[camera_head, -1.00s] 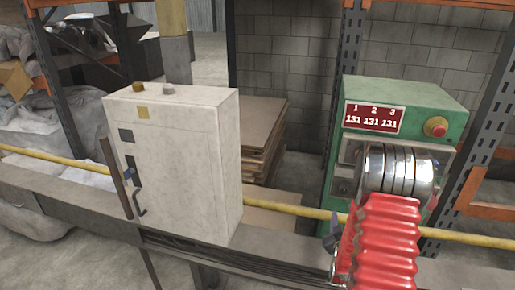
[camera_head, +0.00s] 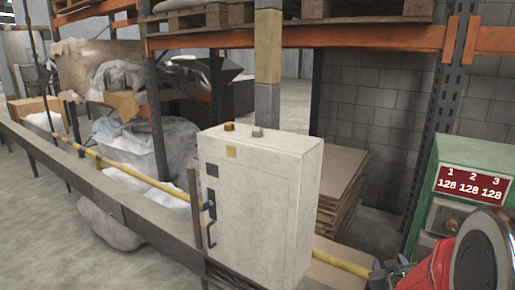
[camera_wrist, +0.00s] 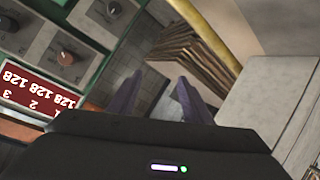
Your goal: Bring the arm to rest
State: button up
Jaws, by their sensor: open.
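My gripper (camera_wrist: 158,85) is open and empty in the wrist view, its two purple-grey fingers apart with a gap between them. In the head view, my gripper (camera_head: 383,270) shows small and partly hidden at the lower right, in front of my red-sleeved arm. It is between the white cabinet (camera_head: 258,205) and the green box (camera_head: 466,180). The green box's red display (camera_head: 470,184) reads 128 under 1, 2 and 3. The wrist view shows this display (camera_wrist: 35,92) upside down, with dark knobs (camera_wrist: 66,57) beside it.
A yellow pipe (camera_head: 130,171) runs along a grey rail (camera_head: 85,185), passing behind the cabinet. Stacked brown boards (camera_head: 340,190) stand behind the cabinet. Orange-beamed racking (camera_head: 300,37) and covered goods (camera_head: 150,145) fill the back. Open floor (camera_head: 60,230) lies at the lower left.

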jog(key=s+a+r+g+y, duration=0.15)
jog(key=s+a+r, duration=0.3)
jog(key=a, duration=0.45)
jog(key=s+a+r+g+y, duration=0.2)
jog(key=s+a, duration=0.5)
jog(key=s, duration=0.4)
jog(key=s+a+r+g+y, duration=0.1)
jog(key=s+a+r+g, duration=0.2)
jog(key=s+a, duration=0.5)
jog(key=s+r, duration=0.1)
jog(key=s, duration=0.3)
jog(key=shift+m+y, duration=0.35)
jog(key=shift+m, duration=0.05)
